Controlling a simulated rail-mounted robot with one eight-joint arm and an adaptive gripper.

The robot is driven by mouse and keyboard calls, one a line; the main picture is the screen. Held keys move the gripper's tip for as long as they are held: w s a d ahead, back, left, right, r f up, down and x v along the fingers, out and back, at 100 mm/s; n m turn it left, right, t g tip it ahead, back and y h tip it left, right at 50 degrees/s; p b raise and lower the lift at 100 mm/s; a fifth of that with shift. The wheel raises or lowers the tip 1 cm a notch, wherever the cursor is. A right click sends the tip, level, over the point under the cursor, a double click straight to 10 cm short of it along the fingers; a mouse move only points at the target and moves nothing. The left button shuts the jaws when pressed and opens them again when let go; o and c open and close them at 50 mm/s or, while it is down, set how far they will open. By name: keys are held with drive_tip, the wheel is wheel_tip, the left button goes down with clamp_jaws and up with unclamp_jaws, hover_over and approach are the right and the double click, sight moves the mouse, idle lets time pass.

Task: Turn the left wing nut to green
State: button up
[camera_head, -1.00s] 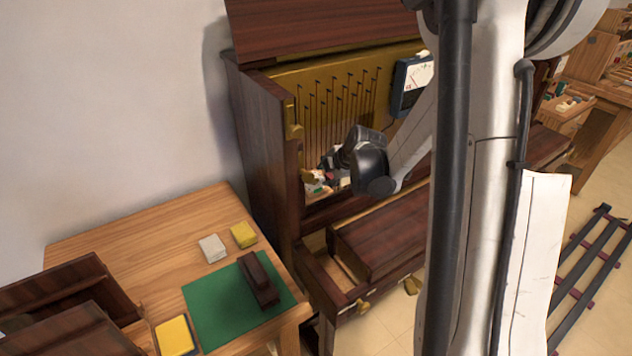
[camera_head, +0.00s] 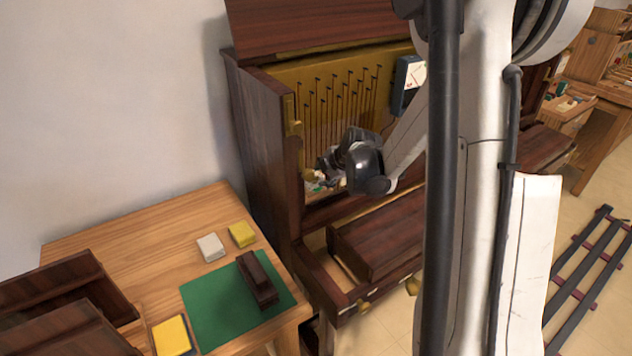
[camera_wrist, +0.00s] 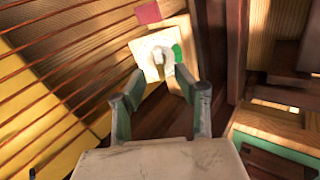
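In the wrist view, a pale wing nut (camera_wrist: 158,58) stands on a small cream plate (camera_wrist: 150,72) with a green patch (camera_wrist: 177,53) at its right edge. A pinkish-red patch (camera_wrist: 148,13) lies above the plate. My gripper (camera_wrist: 159,77) is open, with one finger to the lower left of the nut and one to its lower right. The fingertips are close to the nut; I cannot tell if they touch it. In the head view, my gripper (camera_head: 324,168) reaches into the left end of the open piano, and the nut cannot be made out there.
Strings or rods (camera_head: 340,103) stand on the gold panel behind my gripper. The piano's dark side wall (camera_head: 262,150) is close to its left. A gauge (camera_head: 408,82) is at the upper right. A wooden table (camera_head: 140,235) with a green mat (camera_head: 215,315) stands at the left.

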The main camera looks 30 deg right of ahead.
sight(318, 178)
drive_tip(key=shift+b+x, duration=1.8)
drive_tip(key=shift+x, duration=0.8)
drive_tip(key=shift+s+r, duration=0.4)
drive_tip(key=shift+r, duration=0.15)
drive_tip(key=shift+c, duration=0.5)
clamp_jaws()
